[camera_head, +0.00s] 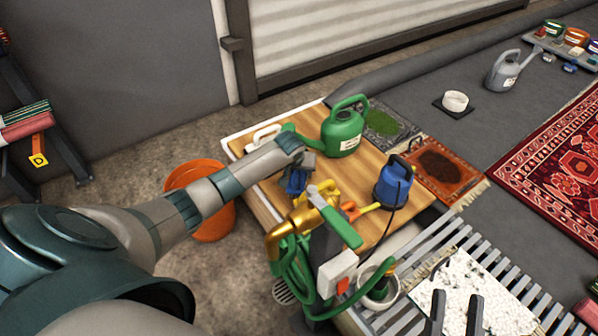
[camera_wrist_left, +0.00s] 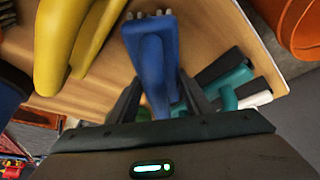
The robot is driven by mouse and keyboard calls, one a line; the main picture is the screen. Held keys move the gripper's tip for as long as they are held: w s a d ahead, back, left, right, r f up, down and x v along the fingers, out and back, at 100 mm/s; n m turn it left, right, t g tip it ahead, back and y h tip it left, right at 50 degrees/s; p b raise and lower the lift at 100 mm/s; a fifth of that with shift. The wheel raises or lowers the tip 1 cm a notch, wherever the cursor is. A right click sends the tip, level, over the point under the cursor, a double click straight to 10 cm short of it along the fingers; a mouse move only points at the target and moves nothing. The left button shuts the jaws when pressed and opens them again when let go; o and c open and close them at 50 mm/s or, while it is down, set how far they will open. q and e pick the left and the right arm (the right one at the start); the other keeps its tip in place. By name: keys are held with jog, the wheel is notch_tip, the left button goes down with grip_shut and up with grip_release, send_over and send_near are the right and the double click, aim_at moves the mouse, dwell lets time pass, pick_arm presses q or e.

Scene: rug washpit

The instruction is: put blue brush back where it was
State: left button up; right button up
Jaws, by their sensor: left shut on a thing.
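The blue brush (camera_head: 296,181) is in my left gripper (camera_head: 304,164), over the wooden table top (camera_head: 265,190). In the left wrist view the blue brush (camera_wrist_left: 150,50) points away from me between the dark fingers of my left gripper (camera_wrist_left: 160,104), which is shut on it. I cannot tell whether the brush touches the table. Its grasped end is partly hidden by the gripper. My right gripper (camera_head: 456,312) is at the bottom of the head view, over the slatted rack, with its two fingers apart and nothing between them.
Yellow gloves (camera_wrist_left: 75,40) and teal-handled tools (camera_wrist_left: 232,92) are near the brush. An orange bucket (camera_head: 207,222) is left of the table. A green hose (camera_head: 290,255) hangs in front.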

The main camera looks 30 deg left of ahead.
aim_at(294, 174)
pick_arm(q)
jog(key=o, duration=1)
jog(key=shift+f, duration=0.1)
pick_arm(e)
jog(key=shift+f, duration=0.1)
pick_arm(q)
jog(key=shift+r, duration=0.25)
jog(key=shift+s+r, duration=0.15)
jog(key=shift+r, duration=0.05)
jog(key=p+v, duration=0.2)
jog(key=v, duration=0.3)
jog(key=shift+r, duration=0.2)
jog(key=p+v, duration=0.1)
jog(key=v, duration=0.4)
jog(key=shift+d+f+p, duration=0.1)
jog(key=shift+p, duration=0.3)
jog(key=shift+s+r, duration=0.25)
jog(key=shift+r, duration=0.2)
pick_arm(e)
jog(key=w+d+f+g+h, duration=0.1)
jog(key=w+f+g+h, duration=0.1)
jog(key=f+g, duration=0.6)
jog(key=shift+w+d+f+h, duration=0.4)
jog(key=shift+w+f, duration=0.1)
jog(key=shift+f, duration=2.15)
